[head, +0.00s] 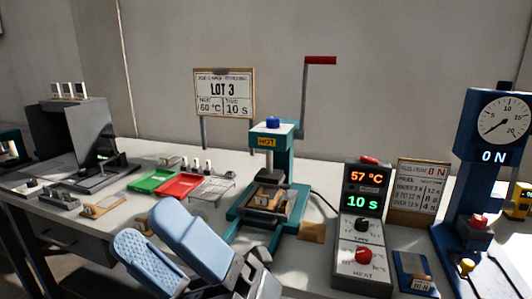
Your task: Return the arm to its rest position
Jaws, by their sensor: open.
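My gripper (142,224) shows at the lower middle of the head view, with two light-blue finger pads pointing up and to the left. The pads are apart with nothing visible between them. It appears in front of the bench, left of the teal hot press (268,180), and hides part of the bench's front. I cannot tell its exact height above the bench. Most of my arm is out of the frame.
The press has a red-handled lever (320,61) and a brown piece on its bed. A control box (362,225) reads 57 °C and 10 s. A green tray (153,181) and a red tray (179,186) lie behind my gripper. A blue dial gauge (494,130) stands right.

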